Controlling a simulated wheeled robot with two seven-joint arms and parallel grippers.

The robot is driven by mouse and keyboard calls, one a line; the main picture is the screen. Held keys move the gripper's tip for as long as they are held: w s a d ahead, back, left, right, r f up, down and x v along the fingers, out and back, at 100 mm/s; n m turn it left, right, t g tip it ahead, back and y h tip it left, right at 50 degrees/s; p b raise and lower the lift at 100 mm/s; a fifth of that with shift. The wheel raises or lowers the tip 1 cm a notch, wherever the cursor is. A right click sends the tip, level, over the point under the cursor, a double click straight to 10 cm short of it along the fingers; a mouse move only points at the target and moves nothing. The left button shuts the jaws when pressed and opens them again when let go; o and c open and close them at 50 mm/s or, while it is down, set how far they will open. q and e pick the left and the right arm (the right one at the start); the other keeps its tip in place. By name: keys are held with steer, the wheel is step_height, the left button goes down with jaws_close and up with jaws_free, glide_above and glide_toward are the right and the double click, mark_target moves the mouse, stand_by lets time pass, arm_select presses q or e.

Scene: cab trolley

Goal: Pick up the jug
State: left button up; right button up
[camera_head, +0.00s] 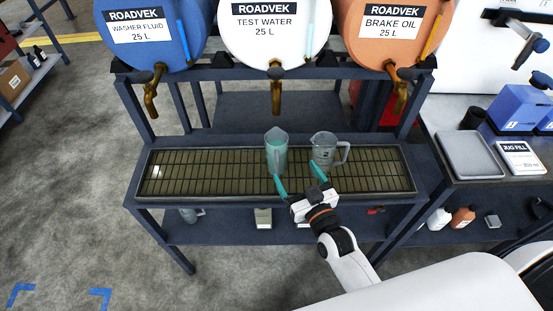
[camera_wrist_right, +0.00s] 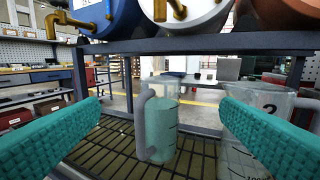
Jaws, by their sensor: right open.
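Two clear measuring jugs stand upright on the grated tray (camera_head: 215,178) under the drums. The left jug (camera_head: 276,158) looks pale green. It also shows in the right wrist view (camera_wrist_right: 164,125), between my fingers but beyond them, its grey handle towards me. The right jug (camera_head: 324,149) is clear, with its handle to the right. In the right wrist view this jug (camera_wrist_right: 265,105) is partly hidden behind my right-hand finger. My right gripper (camera_head: 299,179) is open and empty, its teal fingers at the near side of the jugs. My left gripper is not in view.
Three brass taps hang above the tray: left (camera_head: 151,95), middle (camera_head: 276,92) and right (camera_head: 400,93). The left of the tray is clear. A bench at the right holds a grey tray (camera_head: 468,155) and a jug fill sign (camera_head: 520,158).

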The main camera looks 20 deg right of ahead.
mark_target(281, 148)
steer(key=w, duration=0.2)
steer(key=w+p, duration=0.1)
steer(key=w, duration=0.3)
steer(key=shift+w+a, duration=0.15)
steer(key=shift+a, duration=0.2)
steer(key=shift+w+p, duration=0.25)
steer(key=shift+p, duration=0.1)
steer(key=w, duration=0.1)
steer(key=w+p, duration=0.1)
steer(key=w, duration=0.2)
steer(key=shift+w+a, duration=0.25)
steer(key=shift+w, duration=0.1)
steer(key=shift+s, duration=0.15)
steer(key=shift+c, duration=0.9)
steer(key=c, duration=1.6)
steer(key=shift+r, duration=0.1)
steer(key=shift+r, duration=0.1)
